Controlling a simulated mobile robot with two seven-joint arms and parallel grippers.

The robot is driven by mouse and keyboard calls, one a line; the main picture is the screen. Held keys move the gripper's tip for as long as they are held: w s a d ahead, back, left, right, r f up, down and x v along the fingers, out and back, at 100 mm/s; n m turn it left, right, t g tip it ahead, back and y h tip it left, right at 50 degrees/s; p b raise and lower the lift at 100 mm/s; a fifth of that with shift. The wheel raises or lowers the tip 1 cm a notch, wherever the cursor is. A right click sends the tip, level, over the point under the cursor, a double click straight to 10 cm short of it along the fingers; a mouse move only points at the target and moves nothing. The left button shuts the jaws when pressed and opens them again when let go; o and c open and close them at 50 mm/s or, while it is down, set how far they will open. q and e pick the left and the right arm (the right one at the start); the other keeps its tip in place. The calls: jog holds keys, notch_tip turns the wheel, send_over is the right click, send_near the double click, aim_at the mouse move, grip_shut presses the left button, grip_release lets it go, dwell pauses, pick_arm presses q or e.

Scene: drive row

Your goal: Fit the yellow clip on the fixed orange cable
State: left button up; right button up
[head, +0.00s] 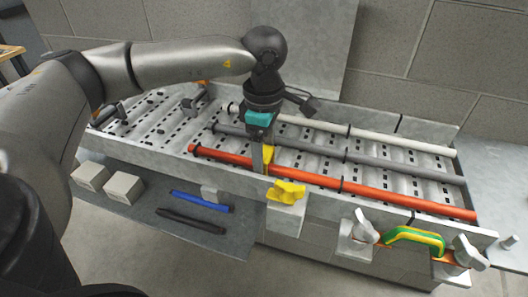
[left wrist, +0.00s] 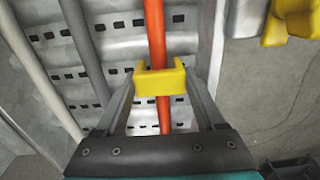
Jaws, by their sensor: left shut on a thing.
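The orange cable (head: 315,177) lies along the near side of the grey perforated tray. My left gripper (head: 263,158) points down over it, shut on the yellow clip (head: 268,154). In the left wrist view the U-shaped yellow clip (left wrist: 160,80) sits between the two fingers (left wrist: 162,98), and the orange cable (left wrist: 155,35) runs in line with it and passes behind it. I cannot tell whether the clip touches the cable or is around it. My right gripper is not in view.
A grey cable (head: 330,152) and a white cable (head: 385,138) run beside the orange one. A yellow winged piece (head: 286,191) sits on a grey block at the tray's front. A green-yellow handle (head: 415,238) is at the right front. Blue and black bars (head: 202,201) lie on a lower shelf.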

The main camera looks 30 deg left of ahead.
pick_arm(q)
jog(key=shift+f, duration=0.15)
jog(key=o, duration=1.3)
notch_tip(320, 180, up, 12)
jog(key=shift+r+b, duration=0.2)
jog(key=shift+b, duration=0.1)
